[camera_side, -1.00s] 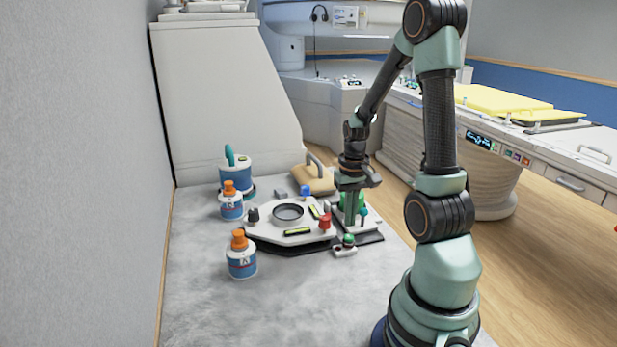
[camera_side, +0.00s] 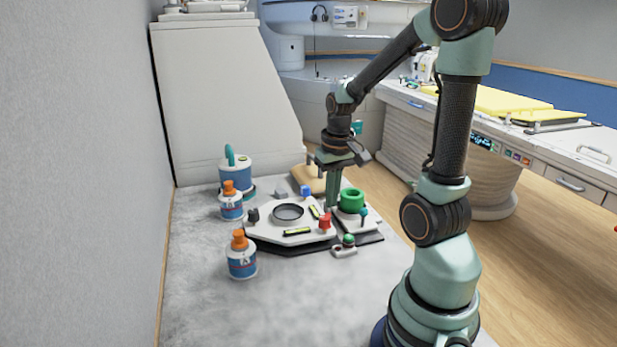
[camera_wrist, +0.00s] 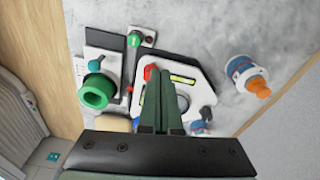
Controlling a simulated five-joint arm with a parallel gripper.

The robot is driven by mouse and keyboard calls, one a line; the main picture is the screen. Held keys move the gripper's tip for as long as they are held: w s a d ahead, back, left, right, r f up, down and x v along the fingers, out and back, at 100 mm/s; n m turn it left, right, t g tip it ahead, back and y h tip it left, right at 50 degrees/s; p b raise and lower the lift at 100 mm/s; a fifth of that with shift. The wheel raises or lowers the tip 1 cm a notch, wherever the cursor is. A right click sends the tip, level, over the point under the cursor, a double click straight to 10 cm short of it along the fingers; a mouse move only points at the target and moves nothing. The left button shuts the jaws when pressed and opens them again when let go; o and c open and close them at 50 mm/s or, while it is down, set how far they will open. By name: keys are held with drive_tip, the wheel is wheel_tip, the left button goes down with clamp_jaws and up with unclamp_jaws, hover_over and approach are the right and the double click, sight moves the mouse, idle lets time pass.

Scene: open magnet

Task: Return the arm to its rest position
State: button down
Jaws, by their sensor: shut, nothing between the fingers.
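My gripper (camera_side: 333,204) is shut and empty. In the side view its fingers point down above the back of the white plate, left of the green ring. In the wrist view the shut fingers (camera_wrist: 160,112) reach over the white plate (camera_wrist: 203,85) and hide part of it. My arm is bent over from the right in the side view.
A white plate (camera_side: 270,228) with a round recess lies on the grey table. A green ring (camera_side: 351,200) stands on a white block beside it. Orange-capped bottles (camera_side: 242,258) (camera_side: 231,205) and a blue-white tub (camera_side: 236,176) stand left. The front of the table is clear.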

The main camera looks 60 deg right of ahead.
drive_tip(key=w+a+r+n+t, duration=0.1)
drive_tip(key=a+r+n+t, duration=0.1)
drive_tip(key=a+r, duration=0.3)
drive_tip(key=w+a+r+n+t, duration=0.1)
drive_tip(key=a+r+n, duration=0.4)
drive_tip(key=a, duration=0.9)
drive_tip(key=shift+w+a+t+y, duration=0.2)
drive_tip(key=shift+w+t+y, duration=0.2)
drive_tip(key=shift+t, duration=0.4)
